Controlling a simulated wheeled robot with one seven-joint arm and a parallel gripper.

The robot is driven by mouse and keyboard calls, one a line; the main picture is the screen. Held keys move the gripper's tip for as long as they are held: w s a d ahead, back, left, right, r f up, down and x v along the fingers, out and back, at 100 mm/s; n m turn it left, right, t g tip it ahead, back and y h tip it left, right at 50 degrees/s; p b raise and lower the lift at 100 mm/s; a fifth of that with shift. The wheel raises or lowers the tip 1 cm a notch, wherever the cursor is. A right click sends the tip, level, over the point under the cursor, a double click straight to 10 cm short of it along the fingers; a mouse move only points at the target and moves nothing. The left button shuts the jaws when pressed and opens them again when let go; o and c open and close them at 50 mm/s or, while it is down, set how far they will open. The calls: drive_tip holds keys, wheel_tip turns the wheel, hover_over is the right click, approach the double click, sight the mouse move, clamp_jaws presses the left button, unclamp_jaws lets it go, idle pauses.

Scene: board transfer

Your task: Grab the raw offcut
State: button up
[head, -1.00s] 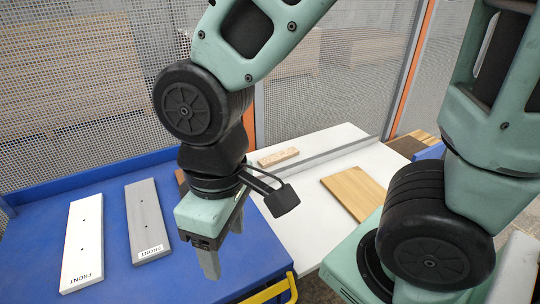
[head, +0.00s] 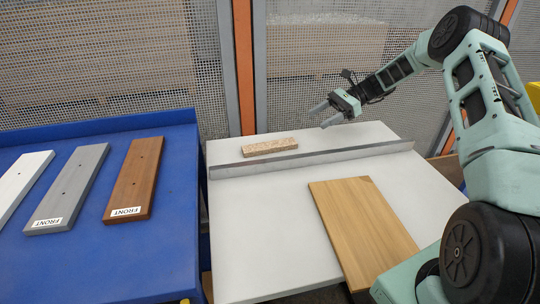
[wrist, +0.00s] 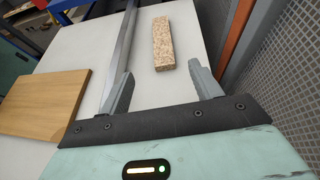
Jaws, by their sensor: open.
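The raw offcut (head: 270,147) is a short, speckled tan block lying at the back of the white table, behind the grey metal fence. In the wrist view the offcut (wrist: 163,44) lies ahead of my gripper, between the lines of the two fingers and nearer the right one. My gripper (head: 325,115) is open and empty, to the right of the offcut and above the table's back edge. In the wrist view both fingers of my gripper (wrist: 160,85) show spread apart, with a gap to the offcut.
The grey fence (head: 315,157) runs across the white table (head: 265,220). A wide wooden board (head: 362,225) lies in front of it. White, grey (head: 70,185) and brown (head: 135,178) boards lie on the blue table (head: 100,255). A mesh panel (head: 320,65) stands close behind.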

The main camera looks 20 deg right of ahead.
drive_tip(key=shift+d+f, duration=0.35)
drive_tip(key=shift+d, duration=0.15)
approach(274, 144)
drive_tip(key=a+f, duration=0.1)
drive_tip(key=a, duration=0.2)
drive_tip(key=shift+w+f+m+b, duration=0.2)
drive_tip(key=shift+f+m+b, duration=0.1)
drive_tip(key=shift+f, duration=0.05)
drive_tip(key=shift+x, duration=2.8)
drive_tip(key=shift+r, duration=0.2)
drive_tip(key=c, duration=1.1)
